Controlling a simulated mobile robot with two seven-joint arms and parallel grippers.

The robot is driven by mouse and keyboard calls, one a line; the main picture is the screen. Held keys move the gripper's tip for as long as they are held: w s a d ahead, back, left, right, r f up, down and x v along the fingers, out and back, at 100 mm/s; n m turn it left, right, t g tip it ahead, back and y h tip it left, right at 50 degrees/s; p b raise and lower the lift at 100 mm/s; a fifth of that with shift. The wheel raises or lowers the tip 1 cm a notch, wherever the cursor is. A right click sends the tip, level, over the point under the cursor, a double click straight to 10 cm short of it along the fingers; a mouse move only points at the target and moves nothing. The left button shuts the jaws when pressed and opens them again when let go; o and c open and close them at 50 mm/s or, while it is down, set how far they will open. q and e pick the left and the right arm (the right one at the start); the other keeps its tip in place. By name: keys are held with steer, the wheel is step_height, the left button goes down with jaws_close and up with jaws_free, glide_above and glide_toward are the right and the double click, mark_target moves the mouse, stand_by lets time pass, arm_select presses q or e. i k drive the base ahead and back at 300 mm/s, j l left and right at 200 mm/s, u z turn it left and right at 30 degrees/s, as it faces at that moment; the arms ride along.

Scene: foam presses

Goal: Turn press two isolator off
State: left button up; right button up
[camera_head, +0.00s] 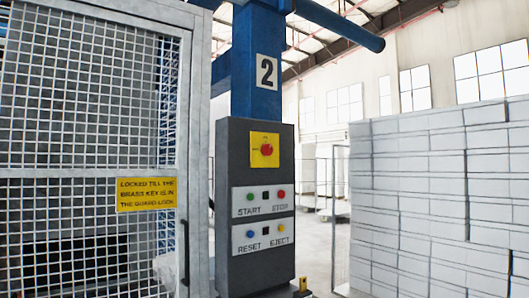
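The press two isolator (265,149) is a red rotary knob on a yellow plate, near the top of a dark grey control box. The box (230,160) is fixed to a blue column bearing a white plate with the number 2 (266,72). The knob's exact setting is too small to read. Below it are a green START button (250,197), a red STOP button (281,194), a blue RESET button (250,234) and a yellow EJECT button (281,228). Neither of my grippers is in view.
A grey mesh guard door (85,90) stands at the left, with a yellow sign (146,194) about a brass key and guard lock. Stacked white blocks (430,190) fill the right. Open floor shows between the control box and the stack.

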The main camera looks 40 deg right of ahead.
mark_target(266, 150)
steer(key=i+l, duration=0.1)
steer(key=l, duration=0.3)
steer(key=i+l+z, duration=0.1)
steer(key=l, duration=0.3)
steer(key=i+l+z, duration=0.1)
steer(key=l, duration=0.3)
steer(key=i+l, duration=0.15)
steer(key=l, duration=0.25)
steer(key=i+l+z, duration=0.1)
steer(key=l, duration=0.3)
